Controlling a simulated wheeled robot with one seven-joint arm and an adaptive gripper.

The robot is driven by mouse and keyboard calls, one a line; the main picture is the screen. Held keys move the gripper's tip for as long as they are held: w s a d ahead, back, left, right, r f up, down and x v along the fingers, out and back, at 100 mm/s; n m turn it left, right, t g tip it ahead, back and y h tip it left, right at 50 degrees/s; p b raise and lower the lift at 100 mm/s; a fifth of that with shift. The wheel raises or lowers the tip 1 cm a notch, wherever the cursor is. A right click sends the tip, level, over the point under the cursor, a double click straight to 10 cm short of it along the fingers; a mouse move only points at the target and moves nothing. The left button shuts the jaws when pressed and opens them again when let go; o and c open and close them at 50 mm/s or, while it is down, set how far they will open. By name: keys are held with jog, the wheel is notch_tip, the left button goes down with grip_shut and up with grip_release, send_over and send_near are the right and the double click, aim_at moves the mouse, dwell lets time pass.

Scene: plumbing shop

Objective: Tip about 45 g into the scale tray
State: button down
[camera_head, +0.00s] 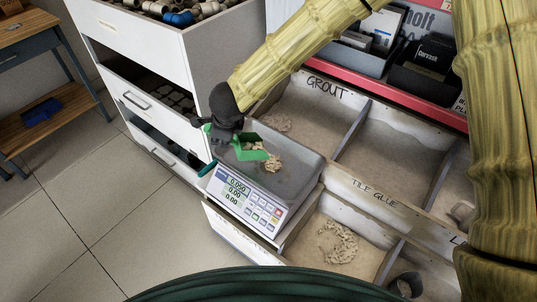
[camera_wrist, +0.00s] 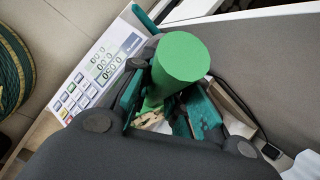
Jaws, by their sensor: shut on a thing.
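My gripper (camera_head: 224,137) is shut on a green scoop (camera_head: 250,150) and holds it over the near-left part of the grey scale tray (camera_head: 297,173). In the wrist view, the scoop's round green handle (camera_wrist: 181,58) stands between my teal fingers (camera_wrist: 168,106). The scoop is tilted, its mouth toward the tray's middle. Beige clumpy material (camera_head: 272,162) lies at the scoop's mouth and on the tray; I cannot tell how much is still inside. The white scale (camera_head: 250,200) has a lit display (camera_head: 236,187) whose top line seems to read 0.050.
Wooden bins labelled GROUT and TILE GLUE (camera_head: 374,190) lie behind and right of the scale. A bin in front (camera_head: 325,250) holds similar beige clumps. A white drawer cabinet (camera_head: 160,60) stands left, with pipe fittings on top. A dark cup (camera_head: 407,285) sits lower right.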

jog(key=shift+s+a+f+n+t+h+p, duration=0.15)
jog(key=shift+a+f+h+p, duration=0.35)
jog(key=shift+f, duration=0.3)
jog(key=shift+s+a+f+n+t+h+p, duration=0.2)
jog(key=shift+a+f+h+p, duration=0.3)
jog(key=shift+f, duration=0.25)
jog(key=shift+s+a+f+n+t+h+p, duration=0.15)
jog(key=shift+a+f+h+p, duration=0.4)
jog(key=shift+f, duration=0.25)
